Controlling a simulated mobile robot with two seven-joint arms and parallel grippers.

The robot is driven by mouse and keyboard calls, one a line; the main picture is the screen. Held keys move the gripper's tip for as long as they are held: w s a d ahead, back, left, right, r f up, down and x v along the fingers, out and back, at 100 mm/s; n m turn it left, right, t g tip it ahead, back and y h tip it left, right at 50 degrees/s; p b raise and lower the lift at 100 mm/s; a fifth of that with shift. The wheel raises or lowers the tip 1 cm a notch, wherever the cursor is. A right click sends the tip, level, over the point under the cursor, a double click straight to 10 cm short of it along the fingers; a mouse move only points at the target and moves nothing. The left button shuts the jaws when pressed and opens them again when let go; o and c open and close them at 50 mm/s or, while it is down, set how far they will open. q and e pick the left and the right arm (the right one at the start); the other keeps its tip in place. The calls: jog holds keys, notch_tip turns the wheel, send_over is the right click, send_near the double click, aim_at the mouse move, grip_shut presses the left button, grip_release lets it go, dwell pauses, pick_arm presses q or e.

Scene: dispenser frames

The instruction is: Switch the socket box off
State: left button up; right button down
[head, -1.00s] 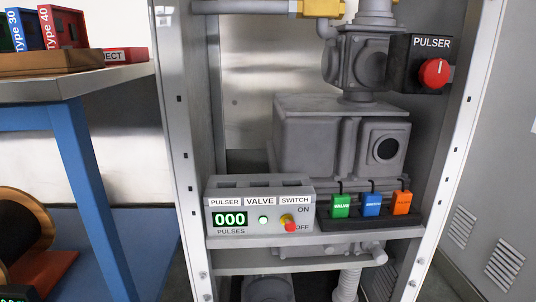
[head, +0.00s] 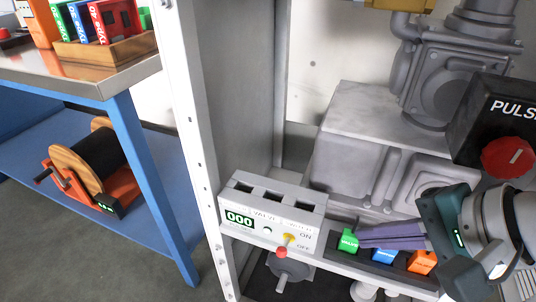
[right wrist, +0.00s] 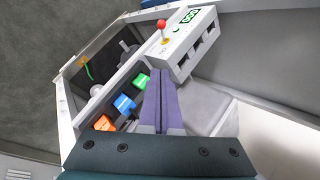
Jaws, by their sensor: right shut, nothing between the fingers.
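The grey socket box (head: 238,192) stands on a shelf in the cabinet; it also shows in the right wrist view (right wrist: 180,55). Its display reads 000, and its top has empty slots. Its switch lever (head: 281,252) has a yellow base and a red tip, which hangs low, left of the OFF label. The lever also shows in the right wrist view (right wrist: 162,24); its exact set position is hard to tell. My right gripper (head: 360,235) is shut and empty, its purple fingers pointing left above the plugs, right of the box and apart from the lever. My left gripper is not in view.
Green (head: 348,241), blue (head: 384,256) and orange (head: 421,262) plugs sit in a dark rack below my right gripper. A black pulser box with a red knob (head: 508,157) is at the right. The cabinet's white post (head: 192,135) stands left of the socket box.

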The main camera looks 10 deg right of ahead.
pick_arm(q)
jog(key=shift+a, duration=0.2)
pick_arm(e)
jog(key=shift+a+f, duration=0.1)
jog(key=shift+a, duration=0.1)
jog(key=b, duration=0.6)
send_near(284, 247)
notch_tip(284, 247, down, 4)
jog(key=w+d, duration=0.3)
pick_arm(q)
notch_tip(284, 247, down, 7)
jog(key=b, duration=0.1)
pick_arm(e)
jog(key=shift+w+a+f, duration=0.1)
jog(key=shift+a+f, duration=0.2)
jog(key=shift+a, duration=0.35)
jog(key=shift+w+a+f, duration=0.1)
jog(key=shift+a+f, duration=0.15)
jog(key=shift+a, duration=0.45)
jog(key=shift+w+a+f, duration=0.1)
jog(key=shift+a+f, duration=0.2)
jog(key=shift+a, duration=0.35)
jog(key=shift+s+d, duration=0.1)
jog(key=shift+d, duration=0.05)
